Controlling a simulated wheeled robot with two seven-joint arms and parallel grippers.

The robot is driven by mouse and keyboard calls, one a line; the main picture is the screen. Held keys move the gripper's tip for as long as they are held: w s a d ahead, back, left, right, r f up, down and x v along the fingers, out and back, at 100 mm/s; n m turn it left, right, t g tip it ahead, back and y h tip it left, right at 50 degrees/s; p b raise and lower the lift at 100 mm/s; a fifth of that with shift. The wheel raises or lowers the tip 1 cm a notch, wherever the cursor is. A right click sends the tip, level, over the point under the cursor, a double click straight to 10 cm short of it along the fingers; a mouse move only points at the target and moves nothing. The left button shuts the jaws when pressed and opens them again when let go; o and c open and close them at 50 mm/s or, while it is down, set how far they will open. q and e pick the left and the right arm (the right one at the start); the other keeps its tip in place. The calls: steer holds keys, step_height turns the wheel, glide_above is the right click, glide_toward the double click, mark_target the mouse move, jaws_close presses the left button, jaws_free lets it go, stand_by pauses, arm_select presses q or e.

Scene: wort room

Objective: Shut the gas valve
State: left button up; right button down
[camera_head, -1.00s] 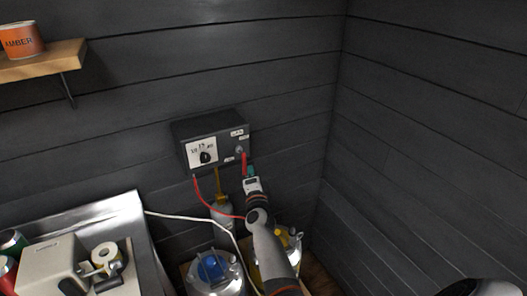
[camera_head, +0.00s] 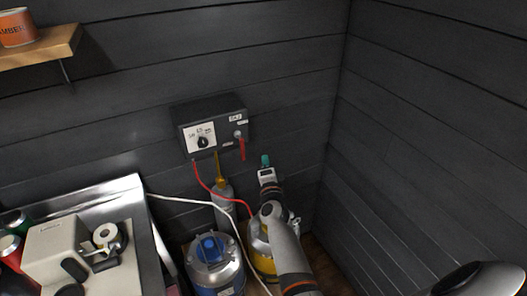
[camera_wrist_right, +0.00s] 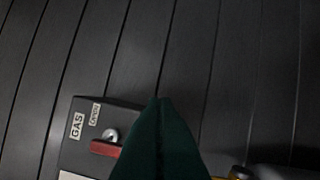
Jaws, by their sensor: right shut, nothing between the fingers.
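The gas valve is a red lever (camera_head: 243,150) on a silver pivot at the right of a dark wall box (camera_head: 214,126). The lever hangs down from its pivot. A small label left of the lever is too small to read. My right gripper (camera_head: 265,160) is shut and empty, to the right of the lever and apart from it. Its dark green fingers (camera_wrist_right: 158,140) are together in the wrist view. My left gripper is not in view.
A blue-topped cylinder (camera_head: 212,262) and a yellow one (camera_head: 258,248) stand below the box. A red hose (camera_head: 205,183) and a white cable (camera_head: 175,198) run near them. A metal counter (camera_head: 140,205) is at left, a shelf (camera_head: 45,55) above. The wall right of my gripper is clear.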

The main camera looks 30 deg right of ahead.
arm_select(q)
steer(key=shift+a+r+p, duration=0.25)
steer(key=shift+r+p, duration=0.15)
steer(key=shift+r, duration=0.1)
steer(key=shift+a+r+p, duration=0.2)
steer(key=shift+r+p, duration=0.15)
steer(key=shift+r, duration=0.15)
arm_select(e)
steer(key=a+v, duration=0.1)
steer(key=v, duration=0.5)
steer(key=shift+w+r, duration=0.2)
steer(key=shift+r, duration=0.15)
steer(key=shift+a, duration=0.1)
